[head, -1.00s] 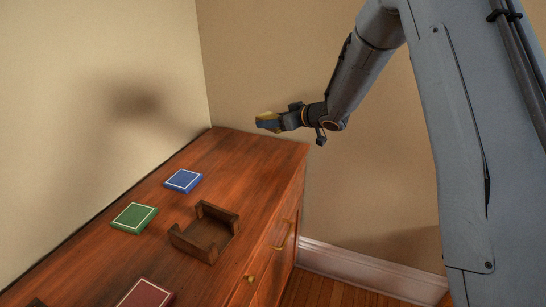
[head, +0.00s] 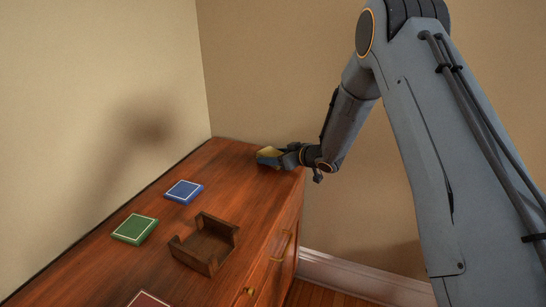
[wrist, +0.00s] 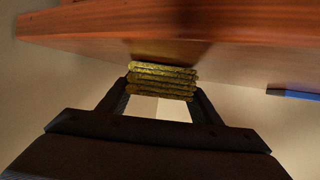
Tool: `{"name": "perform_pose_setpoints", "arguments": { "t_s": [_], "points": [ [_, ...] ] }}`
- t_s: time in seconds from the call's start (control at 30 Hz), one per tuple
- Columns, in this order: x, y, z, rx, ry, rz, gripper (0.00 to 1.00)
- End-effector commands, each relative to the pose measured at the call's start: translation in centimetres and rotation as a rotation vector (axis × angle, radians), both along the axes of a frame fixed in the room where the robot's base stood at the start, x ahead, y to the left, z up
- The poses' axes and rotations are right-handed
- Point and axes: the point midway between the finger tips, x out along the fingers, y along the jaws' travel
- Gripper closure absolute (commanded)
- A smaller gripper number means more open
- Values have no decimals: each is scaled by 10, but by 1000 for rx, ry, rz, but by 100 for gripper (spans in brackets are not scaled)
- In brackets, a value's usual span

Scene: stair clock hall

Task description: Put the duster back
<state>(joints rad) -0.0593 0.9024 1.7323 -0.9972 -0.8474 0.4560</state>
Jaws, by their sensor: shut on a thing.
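The duster is a yellow, folded cloth-like thing (head: 270,152) in the jaws of my gripper (head: 273,159). In the wrist view its several yellow layers (wrist: 162,75) fill the space between the two dark fingertips (wrist: 161,90), one on each side. My gripper is shut on it at the far right end of the wooden cabinet top (head: 215,160). The duster is at or just above the top, and I cannot tell whether it touches. A dark shadow lies on the wood beside it in the wrist view. Its underside is hidden in the head view.
A brown wooden holder (head: 204,243), open-topped and empty-looking, stands near the cabinet's front edge. A blue tile (head: 184,191), a green tile (head: 135,229) and a partly cut-off dark red tile (head: 149,299) lie on the top. Walls stand at the left and back. Bare wood lies between the duster and the tiles.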

Motion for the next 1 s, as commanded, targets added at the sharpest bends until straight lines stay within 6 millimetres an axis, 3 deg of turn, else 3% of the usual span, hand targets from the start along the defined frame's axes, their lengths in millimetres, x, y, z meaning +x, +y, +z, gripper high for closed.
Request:
{"name": "perform_pose_setpoints", "arguments": {
  "t_s": [0.17, 0.2, 0.3, 0.67, 1.0],
  "points": [
    [0, 0, -4, 0, 1, 0, 67],
    [0, 0, -4, 0, 1, 0, 38],
    [0, 0, -3, 0, 1, 0, 23],
    [0, 0, 1, 0, 0, 0, 23],
    [-37, -40, 23, 0, 0, -2, 23]
  ]
}}
